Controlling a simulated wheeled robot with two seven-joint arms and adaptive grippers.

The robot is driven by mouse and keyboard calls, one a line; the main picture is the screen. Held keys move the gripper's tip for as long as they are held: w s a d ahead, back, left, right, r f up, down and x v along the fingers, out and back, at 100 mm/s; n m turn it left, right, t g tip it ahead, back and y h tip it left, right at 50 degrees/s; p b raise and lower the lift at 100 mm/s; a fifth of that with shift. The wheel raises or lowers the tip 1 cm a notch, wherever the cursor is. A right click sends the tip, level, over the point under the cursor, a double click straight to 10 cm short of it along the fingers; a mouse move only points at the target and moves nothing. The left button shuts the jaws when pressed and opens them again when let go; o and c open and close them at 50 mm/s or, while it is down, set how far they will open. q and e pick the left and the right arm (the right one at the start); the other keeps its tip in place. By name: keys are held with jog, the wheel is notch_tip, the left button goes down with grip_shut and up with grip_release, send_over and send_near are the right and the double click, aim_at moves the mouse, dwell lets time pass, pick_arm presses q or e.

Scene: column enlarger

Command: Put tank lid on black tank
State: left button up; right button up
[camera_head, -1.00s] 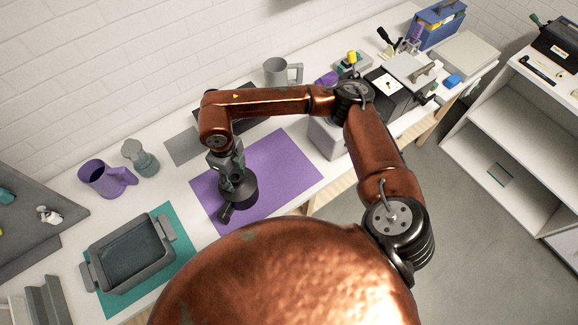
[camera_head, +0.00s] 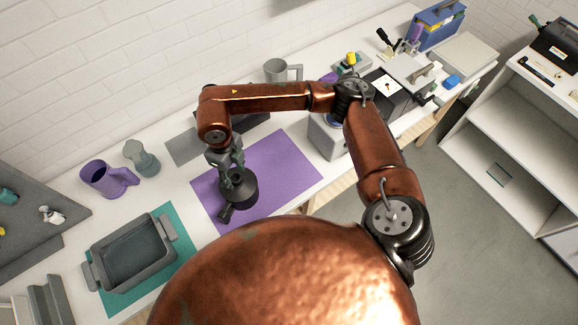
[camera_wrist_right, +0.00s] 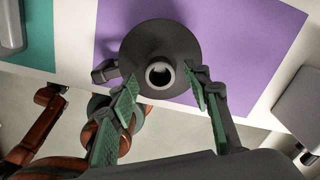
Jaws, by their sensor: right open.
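A dark round piece (camera_head: 238,190) with a flat wide top is at the purple mat (camera_head: 275,170). In the right wrist view this black tank or its lid (camera_wrist_right: 138,48) shows as a disc with a raised open tube in its centre and a stub on the left. I cannot tell whether it is lid and tank together. My right gripper (camera_head: 231,172) is directly above it. In the wrist view its green-padded fingers (camera_wrist_right: 161,86) are open, one on each side of the tube, with gaps.
A grey tray (camera_head: 130,255) on a teal mat, a purple jug (camera_head: 104,180) and a grey-green pot (camera_head: 140,158) stand to the left. A grey mug (camera_head: 283,72) is behind my right arm. A grey box (camera_head: 326,138) stands right of the purple mat.

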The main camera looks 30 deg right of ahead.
jog(key=shift+r+p, duration=1.15)
jog(key=shift+r, duration=1.75)
jog(key=shift+r, duration=0.2)
notch_tip(320, 180, up, 12)
jog(key=shift+f, duration=0.2)
